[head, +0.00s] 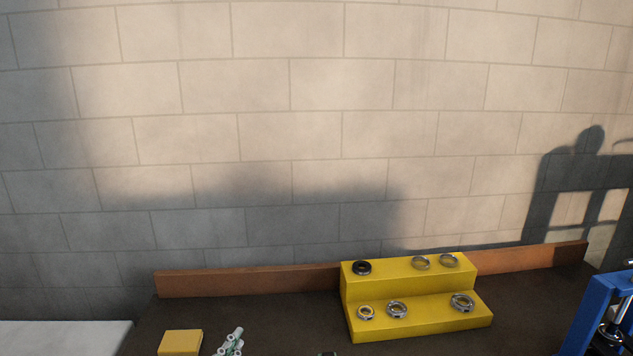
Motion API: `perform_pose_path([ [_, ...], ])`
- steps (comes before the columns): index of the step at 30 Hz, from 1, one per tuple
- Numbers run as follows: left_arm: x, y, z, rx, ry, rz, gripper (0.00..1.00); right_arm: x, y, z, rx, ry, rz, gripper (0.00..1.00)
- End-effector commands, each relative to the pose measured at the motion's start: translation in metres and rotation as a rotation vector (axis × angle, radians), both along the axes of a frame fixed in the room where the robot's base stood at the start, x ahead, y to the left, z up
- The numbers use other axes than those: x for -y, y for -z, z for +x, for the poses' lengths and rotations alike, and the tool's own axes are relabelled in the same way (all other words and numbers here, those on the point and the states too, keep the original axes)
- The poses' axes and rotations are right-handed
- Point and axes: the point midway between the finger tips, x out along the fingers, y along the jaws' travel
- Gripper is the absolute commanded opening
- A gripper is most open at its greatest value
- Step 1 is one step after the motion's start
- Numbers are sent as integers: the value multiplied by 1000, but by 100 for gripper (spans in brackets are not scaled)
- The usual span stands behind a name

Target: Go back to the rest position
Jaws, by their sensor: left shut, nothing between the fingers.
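My right gripper is not in view.
A yellow two-step stand (418,325) holds several metal rings and a black ring (361,268) on the dark table (270,315). A yellow block (180,342) and pale green-white cylindrical parts (231,343) lie left. A blue frame (592,310) stands right. A brick wall rises behind.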

Motion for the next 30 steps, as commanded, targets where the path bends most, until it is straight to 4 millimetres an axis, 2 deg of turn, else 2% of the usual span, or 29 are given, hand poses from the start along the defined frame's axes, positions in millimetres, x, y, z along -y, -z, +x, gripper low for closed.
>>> perform_pose_path([
  [1, -7, 25, -18, -109, -51, -29, 0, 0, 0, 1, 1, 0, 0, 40],
  [3, -18, 58, -45, -262, -117, -55, 0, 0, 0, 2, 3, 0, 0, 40],
  [6, -30, 100, -91, -478, -197, -85, 0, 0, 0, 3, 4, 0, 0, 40],
  [9, -37, 131, -138, -662, -253, -104, 0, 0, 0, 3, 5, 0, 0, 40],
  [15, -42, 164, -217, -936, -321, -125, 0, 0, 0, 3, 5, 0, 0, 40],
  [22, -42, 179, -297, -1189, -364, -137, 0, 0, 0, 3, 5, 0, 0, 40],
  [24, -42, 208, -288, -1189, -363, -131, 0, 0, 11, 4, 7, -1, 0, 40],
  [30, -40, 275, -279, -1207, -363, -125, 0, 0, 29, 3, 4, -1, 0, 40],
])
